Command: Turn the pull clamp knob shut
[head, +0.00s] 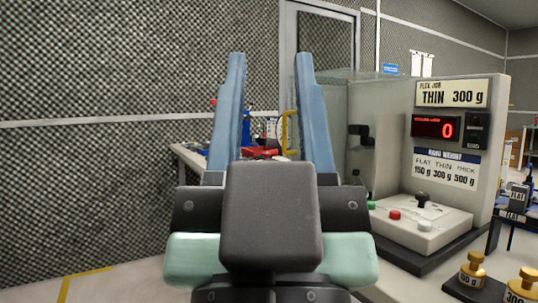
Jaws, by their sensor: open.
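My gripper (270,60) points away from the camera in the middle of the head view. Its two long blue fingers are spread apart with nothing between them. To its right stands a grey test machine (497,150). A dark knob-like fitting (361,134) sticks out on the machine's left part, to the right of the right finger and apart from it. A small black knob (422,199) stands on the machine's low front panel. I cannot tell for certain which of these is the pull clamp knob, or how far it is turned.
The panel has a red button (394,215) and a green button (371,205). The display (437,128) reads 0. Brass weights (472,268) stand at the lower right. A cluttered bench (189,158) stands behind my gripper. A foam wall (110,80) fills the left.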

